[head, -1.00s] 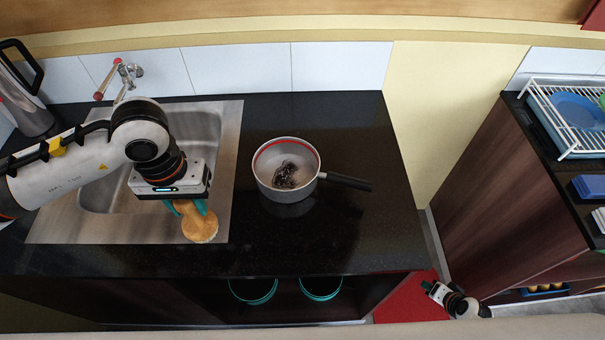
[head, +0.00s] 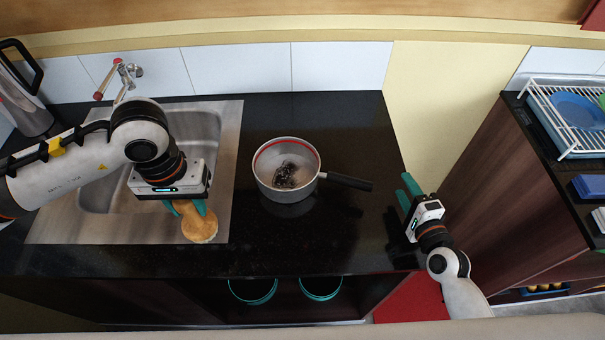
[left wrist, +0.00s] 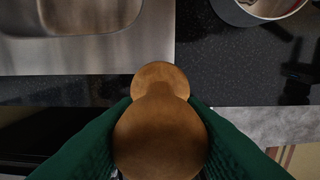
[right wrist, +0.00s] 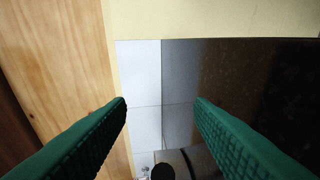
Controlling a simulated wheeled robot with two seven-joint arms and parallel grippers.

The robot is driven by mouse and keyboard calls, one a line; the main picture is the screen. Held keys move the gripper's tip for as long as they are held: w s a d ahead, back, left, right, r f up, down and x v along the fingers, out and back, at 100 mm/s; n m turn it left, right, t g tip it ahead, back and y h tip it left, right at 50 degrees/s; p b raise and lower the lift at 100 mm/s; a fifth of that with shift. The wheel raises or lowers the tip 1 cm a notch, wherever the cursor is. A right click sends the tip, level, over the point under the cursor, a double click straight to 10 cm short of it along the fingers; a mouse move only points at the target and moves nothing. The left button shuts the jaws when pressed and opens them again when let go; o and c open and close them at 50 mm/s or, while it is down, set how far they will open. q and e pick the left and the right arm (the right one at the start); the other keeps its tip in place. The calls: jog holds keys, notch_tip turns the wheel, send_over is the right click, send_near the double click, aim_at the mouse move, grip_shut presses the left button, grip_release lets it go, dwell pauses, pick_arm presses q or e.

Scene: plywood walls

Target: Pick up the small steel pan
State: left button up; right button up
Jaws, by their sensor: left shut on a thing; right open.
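The small steel pan (head: 287,170) stands upright on the black counter to the right of the sink. It has a red line inside its rim, a dark burnt patch on its bottom and a black handle (head: 347,181) pointing right. Part of the pan shows at the top right of the left wrist view (left wrist: 258,14). My left gripper (head: 190,208) is shut on a round wooden thing (head: 199,228), over the sink's front right edge; it fills the left wrist view's middle (left wrist: 160,135). My right gripper (head: 405,190) is open and empty, just right of the handle's end, beyond the counter's right edge.
The steel sink (head: 235,150) with a tap (head: 127,77) is at left, with a kettle (head: 25,100) behind. A dish rack (head: 570,125) stands on the right-hand unit. Two teal-rimmed containers (head: 320,289) sit under the counter. The counter around the pan is clear.

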aim_at(354, 179)
jog(key=s+a+y, duration=0.1)
jog(key=s+a, duration=0.1)
jog(key=s+a+r+n, duration=0.1)
jog(key=s+a, duration=0.1)
jog(key=s+a+g+y, duration=0.1)
jog(key=s+a, duration=0.1)
jog(key=a, duration=0.1)
jog(key=shift+s+r+n+y, duration=0.1)
jog(key=shift+r+n+y, duration=0.05)
jog(key=shift+n+y, duration=0.15)
jog(key=shift+w+a, duration=0.25)
jog(key=x, duration=1.1)
jog(key=shift+a+f, duration=0.2)
jog(key=shift+f, duration=0.05)
jog(key=shift+r, duration=0.1)
jog(key=c, duration=0.5)
grip_shut()
